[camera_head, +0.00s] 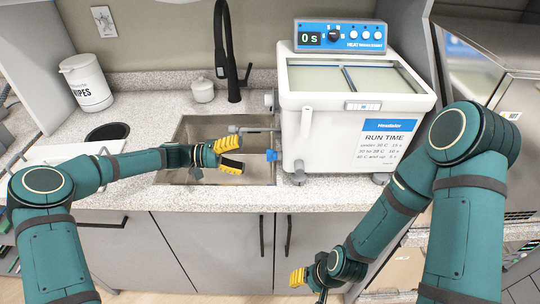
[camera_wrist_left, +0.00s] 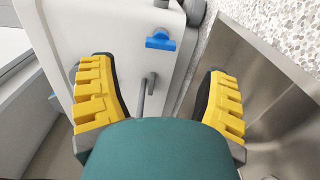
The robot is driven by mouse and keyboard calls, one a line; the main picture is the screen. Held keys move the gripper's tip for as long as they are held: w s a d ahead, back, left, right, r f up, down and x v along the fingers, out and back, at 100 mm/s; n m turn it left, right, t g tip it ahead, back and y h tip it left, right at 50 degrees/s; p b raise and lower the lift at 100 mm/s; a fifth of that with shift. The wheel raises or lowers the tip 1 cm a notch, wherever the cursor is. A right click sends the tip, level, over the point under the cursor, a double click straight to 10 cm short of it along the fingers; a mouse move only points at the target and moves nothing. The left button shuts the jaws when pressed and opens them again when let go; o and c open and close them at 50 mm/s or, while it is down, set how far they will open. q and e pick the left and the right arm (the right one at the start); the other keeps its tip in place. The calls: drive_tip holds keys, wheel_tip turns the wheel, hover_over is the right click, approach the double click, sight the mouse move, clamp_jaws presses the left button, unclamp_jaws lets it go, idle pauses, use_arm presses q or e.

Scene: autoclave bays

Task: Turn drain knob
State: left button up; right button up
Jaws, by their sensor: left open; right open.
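The drain knob (camera_head: 271,155) is a small blue handle low on the left side of the white water bath (camera_head: 300,104), above the sink's right edge. It also shows in the left wrist view (camera_wrist_left: 160,41), beyond the fingertips. My left gripper (camera_head: 230,155) is over the sink, left of the knob, fingers spread and empty. In the left wrist view my left gripper (camera_wrist_left: 158,80) has a grey rod (camera_wrist_left: 148,92) on the bath showing between its fingers; I cannot tell its distance. My right gripper (camera_head: 298,277) is low before the cabinets, apart from the knob, open.
The steel sink (camera_head: 196,130) lies under my left gripper, with a black faucet (camera_head: 233,75) behind it. A grey spout (camera_head: 247,129) sticks out from the bath above the knob. A wipes tub (camera_head: 86,83) and small white jar (camera_head: 202,90) stand at the back left.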

sight(270, 156)
use_arm(q)
drive_tip(key=d, duration=0.8)
drive_tip(key=shift+d, duration=0.35)
drive_tip(key=shift+c, duration=0.2)
drive_tip(key=c, duration=1.2)
